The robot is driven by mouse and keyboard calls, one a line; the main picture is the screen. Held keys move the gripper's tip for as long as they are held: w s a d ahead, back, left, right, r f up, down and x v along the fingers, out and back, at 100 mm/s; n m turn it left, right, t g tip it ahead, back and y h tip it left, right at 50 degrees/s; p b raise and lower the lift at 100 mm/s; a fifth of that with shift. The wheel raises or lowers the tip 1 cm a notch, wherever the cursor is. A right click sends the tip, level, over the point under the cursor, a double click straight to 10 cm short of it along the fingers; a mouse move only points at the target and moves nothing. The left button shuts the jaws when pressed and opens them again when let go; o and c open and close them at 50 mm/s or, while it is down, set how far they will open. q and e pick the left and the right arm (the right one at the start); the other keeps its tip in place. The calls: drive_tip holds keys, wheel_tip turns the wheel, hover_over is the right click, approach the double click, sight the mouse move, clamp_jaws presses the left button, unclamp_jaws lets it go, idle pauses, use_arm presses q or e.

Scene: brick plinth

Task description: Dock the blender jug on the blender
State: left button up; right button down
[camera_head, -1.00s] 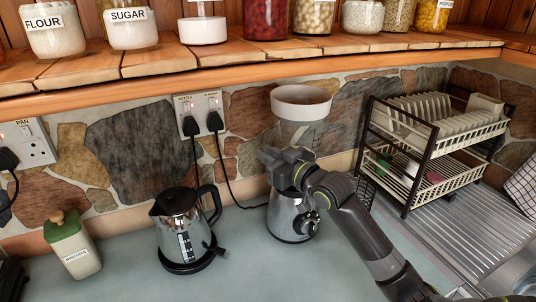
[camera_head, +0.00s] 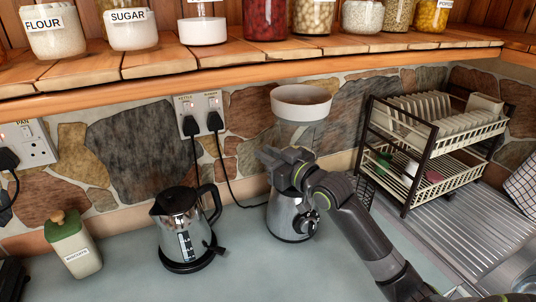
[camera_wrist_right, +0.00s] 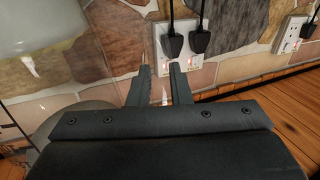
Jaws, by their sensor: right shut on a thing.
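The blender jug, a clear vessel with a wide white top (camera_head: 301,97), stands upright above the blender base (camera_head: 287,219) by the wall. The base is silver with a dark knob on its front. My right gripper (camera_head: 270,158) is at the jug's lower part, shut on the jug; its fingers (camera_wrist_right: 163,85) also show in the right wrist view with a narrow gap, and what lies between them is hard to make out there. The gripper and forearm hide where jug and base meet, so I cannot tell whether they touch. My left gripper is not in view.
A dish rack (camera_head: 424,165) stands to the right beside the drainer. A wooden shelf (camera_head: 150,64) with jars overhangs the wall. Free counter (camera_head: 235,275) lies in front.

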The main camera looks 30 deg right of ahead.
drive_tip(key=shift+r, duration=0.25)
drive_tip(key=shift+f+b, duration=0.4)
drive_tip(key=shift+f, duration=0.25)
idle(0.3)
drive_tip(key=c, duration=1.6)
unclamp_jaws()
drive_tip(key=shift+a, duration=0.1)
drive_tip(key=shift+s+f, duration=0.15)
drive_tip(key=shift+f, duration=0.1)
drive_tip(key=p+v, duration=0.6)
drive_tip(key=v, duration=0.5)
drive_tip(key=shift+r, duration=0.15)
